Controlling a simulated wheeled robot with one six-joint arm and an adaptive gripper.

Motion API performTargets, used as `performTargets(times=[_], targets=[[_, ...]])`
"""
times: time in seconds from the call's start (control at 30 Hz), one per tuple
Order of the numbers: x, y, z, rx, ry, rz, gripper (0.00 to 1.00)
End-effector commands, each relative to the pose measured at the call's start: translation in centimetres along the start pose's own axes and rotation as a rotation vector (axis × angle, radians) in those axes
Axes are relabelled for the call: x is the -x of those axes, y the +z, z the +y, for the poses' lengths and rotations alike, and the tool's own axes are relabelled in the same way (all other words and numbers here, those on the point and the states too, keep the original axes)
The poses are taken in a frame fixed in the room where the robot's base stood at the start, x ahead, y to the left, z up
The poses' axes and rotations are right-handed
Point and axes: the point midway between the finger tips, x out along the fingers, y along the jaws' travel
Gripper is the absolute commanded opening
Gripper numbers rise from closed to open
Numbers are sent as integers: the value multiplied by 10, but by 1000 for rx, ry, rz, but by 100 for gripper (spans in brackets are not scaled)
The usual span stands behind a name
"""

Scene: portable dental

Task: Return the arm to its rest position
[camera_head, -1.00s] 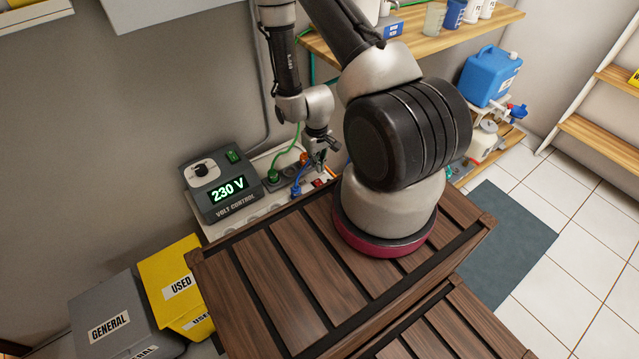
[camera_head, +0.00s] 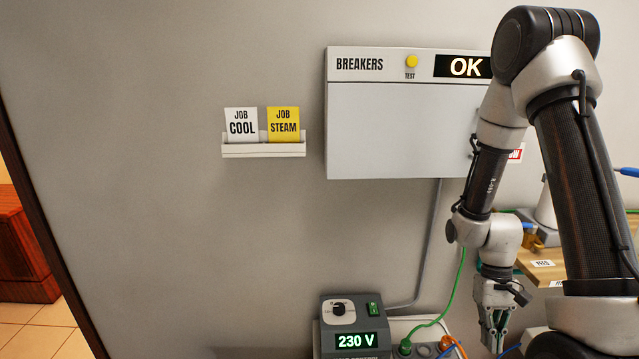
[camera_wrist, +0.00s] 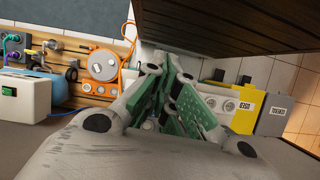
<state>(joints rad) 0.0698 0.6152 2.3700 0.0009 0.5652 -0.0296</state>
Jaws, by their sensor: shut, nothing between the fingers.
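My gripper (camera_head: 497,338) hangs at the lower right of the head view, fingers pointing down, close to the power strip area. Its green-padded fingers also fill the middle of the wrist view (camera_wrist: 180,105). They are shut with nothing held. My arm rises in a folded shape along the right side of the head view, in front of part of the breaker box. No task object is held or touched that I can see.
The breaker box (camera_head: 400,130) reads OK. Beside it, a card holder (camera_head: 262,150) is on the wall. The voltage unit (camera_head: 355,325) reads 230 V.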

Motion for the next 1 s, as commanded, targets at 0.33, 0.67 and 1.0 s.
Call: performTargets(times=[0.33, 0.67, 1.0], targets=[[146, 89, -9, -2, 10, 174, 0], [228, 167, -16, 19, 13, 509, 0], [271, 201, -20, 39, 10, 776, 0]])
